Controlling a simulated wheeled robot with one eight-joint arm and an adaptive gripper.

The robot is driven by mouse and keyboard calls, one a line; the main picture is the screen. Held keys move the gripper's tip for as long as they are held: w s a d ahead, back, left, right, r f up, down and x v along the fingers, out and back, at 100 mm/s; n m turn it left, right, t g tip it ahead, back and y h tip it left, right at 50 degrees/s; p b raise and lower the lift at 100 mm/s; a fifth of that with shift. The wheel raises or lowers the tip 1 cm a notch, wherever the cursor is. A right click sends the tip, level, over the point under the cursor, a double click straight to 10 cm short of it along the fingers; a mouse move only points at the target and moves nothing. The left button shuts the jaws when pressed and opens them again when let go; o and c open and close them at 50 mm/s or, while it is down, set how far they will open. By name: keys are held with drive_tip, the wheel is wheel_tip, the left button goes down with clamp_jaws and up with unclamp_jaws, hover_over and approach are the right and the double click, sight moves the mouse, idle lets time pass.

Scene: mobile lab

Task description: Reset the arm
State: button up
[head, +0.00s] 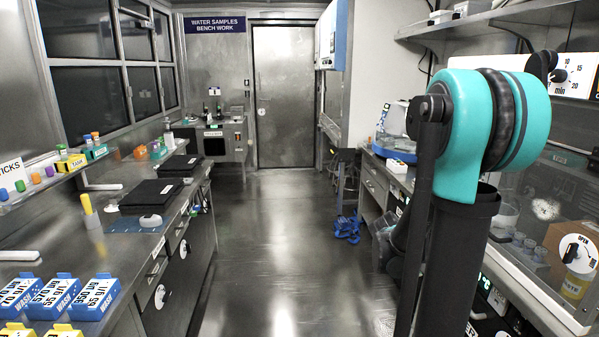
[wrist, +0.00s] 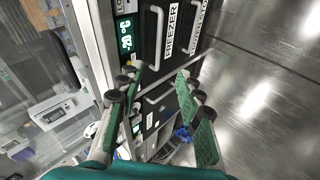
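My gripper (wrist: 158,92) shows in the wrist view. Its two green-padded fingers are spread apart with nothing between them, so it is open and empty. Behind the fingers are black drawer fronts with pale handles, one labelled FREEZER (wrist: 169,35). I cannot tell any contact between the fingers and these fronts. In the head view, my arm stands upright at the right, with a teal joint at the top and dark links below. My gripper is not visible in the head view.
The left bench carries blue-and-white boxes (head: 98,297) and black flat cases (head: 152,195). At the right are a glass-fronted cabinet (head: 545,215) and a shelf (head: 480,20). Blue items (head: 347,228) lie on the floor by the right bench. The middle aisle (head: 285,250) is clear to the door (head: 285,95).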

drive_tip(key=s+a+f+y, duration=0.2)
drive_tip(key=s+a+y, duration=0.2)
drive_tip(key=s+a, duration=0.3)
drive_tip(key=s+a+f+y, duration=0.2)
drive_tip(key=s+a+y, duration=0.2)
drive_tip(key=s+a, duration=0.3)
drive_tip(key=a, duration=0.5)
drive_tip(key=shift+s+a+f+t, duration=0.15)
drive_tip(key=shift+s+t, duration=0.2)
drive_tip(key=shift+t, duration=0.05)
